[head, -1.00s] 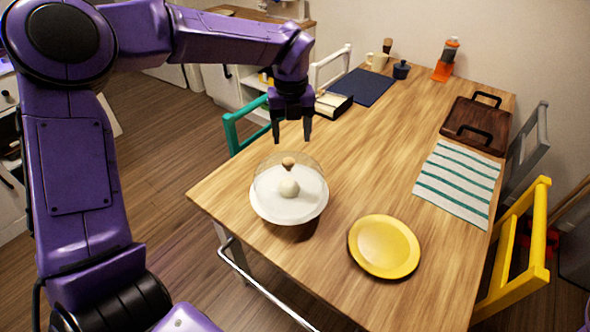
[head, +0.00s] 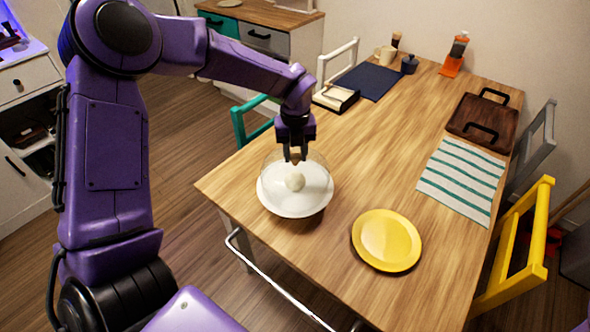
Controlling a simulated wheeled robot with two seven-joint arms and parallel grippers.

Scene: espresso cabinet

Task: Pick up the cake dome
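The clear cake dome (head: 318,163) sits over a white plate (head: 290,209) near the table's left front edge. A pale round item (head: 295,182) shows through the dome. My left gripper (head: 295,158) points straight down at the top of the dome. Its fingers are drawn close together around the wooden knob, which they mostly hide. No gap shows between the dome and the plate. My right gripper is not in view.
A yellow plate (head: 387,240) lies right of the dome, with a striped cloth (head: 461,180) and a dark wooden tray (head: 483,123) beyond it. Chairs stand around the table (head: 345,180). The table's middle is clear.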

